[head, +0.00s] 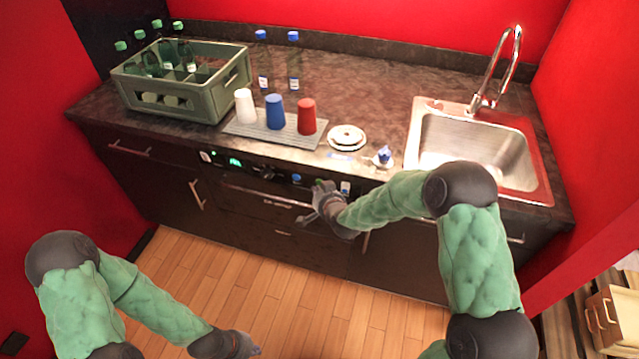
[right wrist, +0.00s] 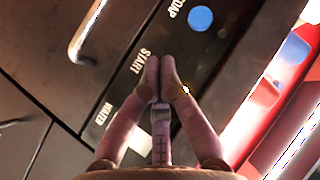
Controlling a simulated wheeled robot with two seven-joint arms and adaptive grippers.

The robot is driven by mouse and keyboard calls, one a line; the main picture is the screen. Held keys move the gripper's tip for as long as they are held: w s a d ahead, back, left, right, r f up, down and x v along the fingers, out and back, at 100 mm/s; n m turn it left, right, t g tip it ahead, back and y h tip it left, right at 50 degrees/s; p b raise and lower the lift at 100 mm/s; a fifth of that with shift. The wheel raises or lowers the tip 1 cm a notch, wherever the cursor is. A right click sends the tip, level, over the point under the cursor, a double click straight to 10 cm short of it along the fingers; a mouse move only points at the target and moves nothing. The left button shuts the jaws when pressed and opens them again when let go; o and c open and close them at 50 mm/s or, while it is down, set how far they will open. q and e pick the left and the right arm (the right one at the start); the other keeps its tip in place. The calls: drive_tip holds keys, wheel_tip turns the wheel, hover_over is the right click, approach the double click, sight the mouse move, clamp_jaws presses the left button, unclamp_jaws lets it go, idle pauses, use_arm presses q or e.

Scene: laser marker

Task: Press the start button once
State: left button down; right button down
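The START label (right wrist: 140,62) is printed on the dark control panel in the right wrist view. My right gripper (right wrist: 160,68) has its fingertips together beside this label, with nothing seen between them. The fingers cover the place by the label, so the start button is hidden. A small orange glow shows at the right finger's edge; I cannot tell what it is, or whether the fingertips touch the panel. In the head view, my right gripper (head: 318,188) is at the front panel under the counter. My left gripper (head: 250,348) hangs low over the floor, its fingers too small to judge.
A blue button (right wrist: 200,18) sits by the SOAP label, and a WATER label (right wrist: 102,113) lies on the other side of START. The panel also has a green display (head: 235,161). Cups, a green crate (head: 190,105) and a sink (head: 470,140) are on the counter above.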

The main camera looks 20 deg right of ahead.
drive_tip(key=shift+s, duration=0.1)
drive_tip(key=s+a, duration=0.1)
drive_tip(key=s, duration=0.1)
drive_tip(key=s+a, duration=0.2)
drive_tip(key=shift+p, duration=0.35)
idle(0.3)
idle(0.7)
drive_tip(key=s+a+f+n+g+y, duration=0.25)
drive_tip(key=s+f+g, duration=0.25)
drive_tip(key=s+f, duration=0.7)
drive_tip(key=s+a+f+n+g, duration=0.1)
drive_tip(key=s+a+f+g, duration=0.1)
drive_tip(key=s, duration=0.6)
drive_tip(key=s+a+f+g, duration=0.2)
drive_tip(key=s+f+g, duration=0.3)
drive_tip(key=s+f, duration=0.2)
drive_tip(key=shift+s+f+n+y, duration=0.25)
drive_tip(key=shift+s+n+y, duration=0.1)
drive_tip(key=shift+s, duration=0.85)
